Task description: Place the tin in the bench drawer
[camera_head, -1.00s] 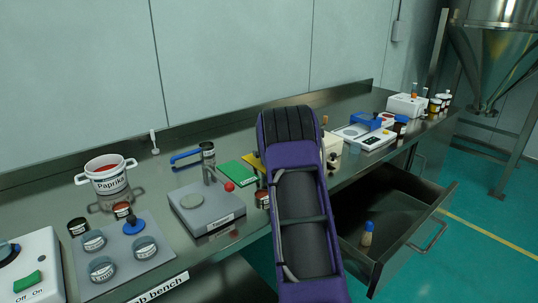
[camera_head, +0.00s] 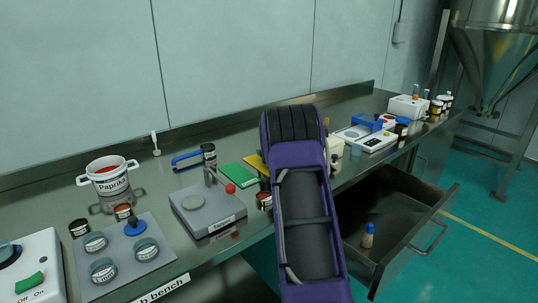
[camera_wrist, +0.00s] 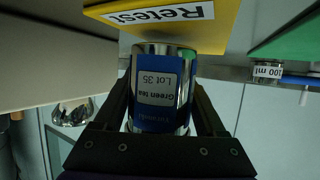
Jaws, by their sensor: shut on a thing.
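The tin (camera_wrist: 160,62) is a shiny metal can with a blue band and a white label reading "Green tea Lot 35". In the wrist view it sits between the two fingers of my gripper (camera_wrist: 165,98), which is shut on it. It is by the edge of the yellow "Retest" area (camera_wrist: 225,28); whether they touch I cannot tell. In the head view my arm hides the tin and my gripper. The bench drawer (camera_head: 415,241) is pulled open, right of my arm.
Most of the drawer floor is free. A steel hopper (camera_head: 493,55) stands at far right.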

